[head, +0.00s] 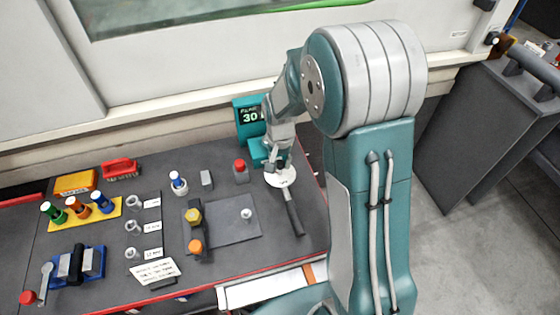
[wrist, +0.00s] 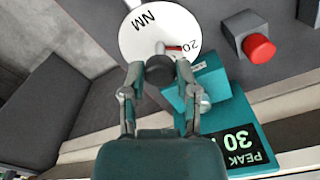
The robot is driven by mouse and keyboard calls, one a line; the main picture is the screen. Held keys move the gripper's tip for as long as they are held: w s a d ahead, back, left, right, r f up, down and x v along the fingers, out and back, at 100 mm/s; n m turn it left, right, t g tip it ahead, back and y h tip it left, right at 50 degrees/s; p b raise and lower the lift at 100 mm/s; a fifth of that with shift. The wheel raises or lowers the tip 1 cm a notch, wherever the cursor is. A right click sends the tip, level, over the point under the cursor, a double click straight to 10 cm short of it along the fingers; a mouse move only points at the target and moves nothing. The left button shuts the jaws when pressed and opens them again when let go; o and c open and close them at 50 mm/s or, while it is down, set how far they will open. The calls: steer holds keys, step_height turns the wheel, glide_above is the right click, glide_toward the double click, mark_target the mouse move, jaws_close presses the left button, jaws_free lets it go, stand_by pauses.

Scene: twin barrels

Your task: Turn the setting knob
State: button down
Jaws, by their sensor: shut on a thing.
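The dark round knob (wrist: 159,70) sits over a white round dial (wrist: 145,32) marked NM and 20, with a red pointer. My gripper (wrist: 160,76) has one finger on each side of the knob and is shut on it. In the head view my gripper (head: 277,163) is over the white dial (head: 283,178), at the right end of the bench, and hides the knob. A teal tester with a display (head: 251,116) reading PEAK 30 stands behind; its display (wrist: 240,145) also shows in the wrist view.
A dark handle (head: 294,216) runs from the dial toward the front. A red button on a grey box (head: 241,172) stands close to the left of my gripper. A wall rises behind.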

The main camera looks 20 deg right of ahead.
mark_target(279, 162)
steer(key=shift+n, duration=0.6)
steer(key=shift+c, duration=1.9)
jaws_free()
steer(key=shift+w, duration=0.1)
step_height(279, 162, up, 12)
steer(key=shift+f, duration=0.1)
